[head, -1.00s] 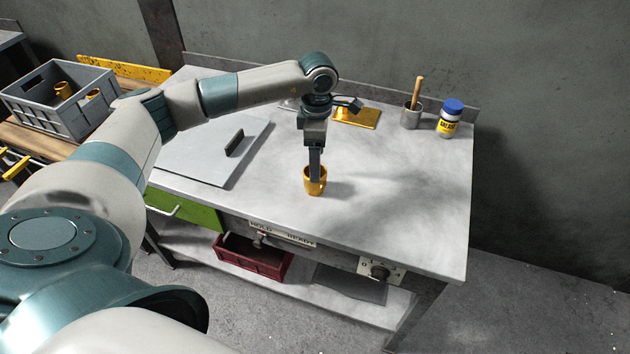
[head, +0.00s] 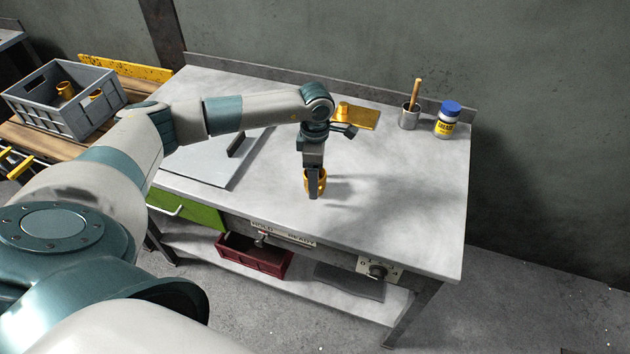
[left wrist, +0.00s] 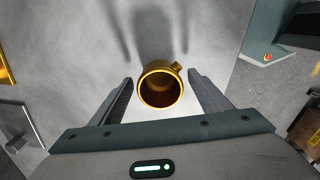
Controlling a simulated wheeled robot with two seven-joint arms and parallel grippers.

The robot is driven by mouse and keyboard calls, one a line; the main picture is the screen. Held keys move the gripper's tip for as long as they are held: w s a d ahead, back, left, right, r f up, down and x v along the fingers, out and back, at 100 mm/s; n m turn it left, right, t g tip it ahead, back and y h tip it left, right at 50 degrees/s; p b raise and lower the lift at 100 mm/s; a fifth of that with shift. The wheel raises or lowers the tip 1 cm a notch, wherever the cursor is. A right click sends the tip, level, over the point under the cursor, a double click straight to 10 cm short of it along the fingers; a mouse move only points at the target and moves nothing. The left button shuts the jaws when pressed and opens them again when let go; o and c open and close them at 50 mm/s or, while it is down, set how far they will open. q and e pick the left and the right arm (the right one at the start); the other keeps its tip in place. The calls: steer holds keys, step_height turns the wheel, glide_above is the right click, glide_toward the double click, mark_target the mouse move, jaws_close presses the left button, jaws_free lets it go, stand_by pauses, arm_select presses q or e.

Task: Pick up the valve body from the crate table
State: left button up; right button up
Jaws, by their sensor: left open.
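A yellow-orange valve body (head: 322,182), a hollow cup-like part with a small side stub, stands upright on the grey table top (head: 400,200). In the left wrist view the valve body (left wrist: 160,88) sits between the two fingers, with a gap on each side. My left gripper (head: 314,192) is open and lowered around it; its finger hides part of the valve body in the head view. The gripper also shows in the left wrist view (left wrist: 160,100). My right gripper is not in view.
A grey crate (head: 60,105) with yellow parts stands on a wooden table at left. A flat plate with a handle (head: 215,160), a yellow plate (head: 358,118), a cup with a brush (head: 409,115) and a blue-capped bottle (head: 447,122) lie around. The table's right side is clear.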

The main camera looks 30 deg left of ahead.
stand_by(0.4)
arm_select(q)
steer(key=c, duration=1.4)
steer(key=shift+r, duration=0.15)
steer(key=shift+c, duration=0.2)
